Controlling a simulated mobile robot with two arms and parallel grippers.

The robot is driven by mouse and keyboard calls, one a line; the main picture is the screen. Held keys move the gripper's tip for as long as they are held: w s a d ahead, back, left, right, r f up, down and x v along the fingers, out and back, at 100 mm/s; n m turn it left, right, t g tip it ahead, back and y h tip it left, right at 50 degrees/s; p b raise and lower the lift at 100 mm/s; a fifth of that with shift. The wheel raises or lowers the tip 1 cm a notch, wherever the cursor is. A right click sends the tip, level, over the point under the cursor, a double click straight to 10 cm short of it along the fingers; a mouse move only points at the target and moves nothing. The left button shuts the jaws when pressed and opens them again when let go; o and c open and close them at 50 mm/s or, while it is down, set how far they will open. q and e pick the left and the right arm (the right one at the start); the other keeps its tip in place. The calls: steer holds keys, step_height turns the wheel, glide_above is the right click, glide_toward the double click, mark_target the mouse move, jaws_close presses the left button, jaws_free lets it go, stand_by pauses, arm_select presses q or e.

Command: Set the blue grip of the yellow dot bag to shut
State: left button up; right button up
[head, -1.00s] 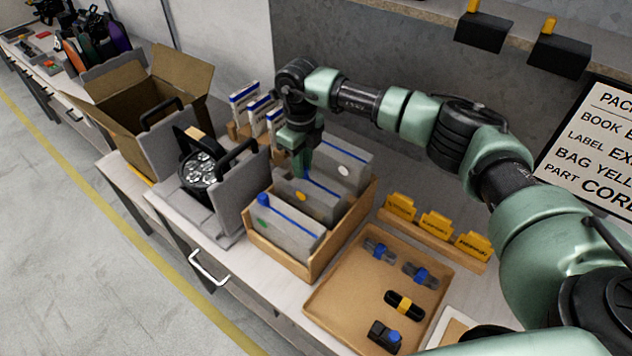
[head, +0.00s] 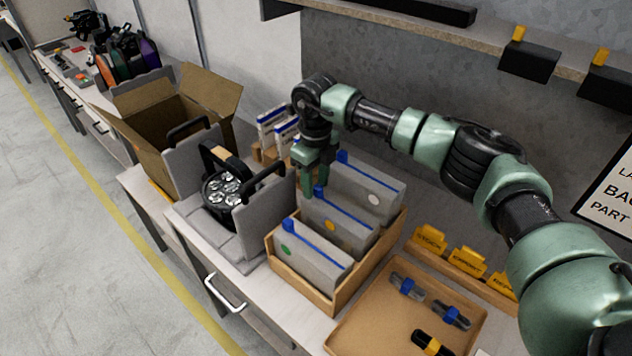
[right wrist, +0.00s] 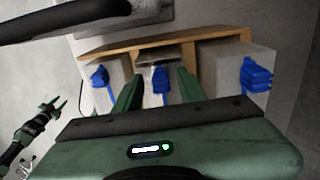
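The yellow dot bag (head: 350,237) is the middle of three grey bags in a wooden box, with a blue strip along its top. My right gripper (head: 314,190) is over its left end and hides its blue grip in the head view. In the right wrist view the blue grip (right wrist: 160,82) lies between the two green fingers of the right gripper (right wrist: 158,90), which stand apart. I cannot tell whether the fingers touch it or whether the grip is shut. My left gripper (right wrist: 55,106) shows small at the left of the right wrist view, its fingers apart.
The green dot bag (head: 313,268) is in front, the white dot bag (head: 365,195) behind, inside the wooden box (head: 347,287). A grey case with a lamp (head: 225,190) stands close at left. A tray (head: 385,318) with clips is at right.

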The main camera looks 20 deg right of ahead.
mark_target(315, 186)
steer(key=shift+r, duration=0.15)
step_height(315, 186, up, 6)
steer(key=b, duration=0.2)
steer(key=shift+r+b, duration=0.1)
steer(key=shift+b, duration=0.2)
steer(key=shift+r, duration=0.65)
steer(key=shift+f, duration=0.1)
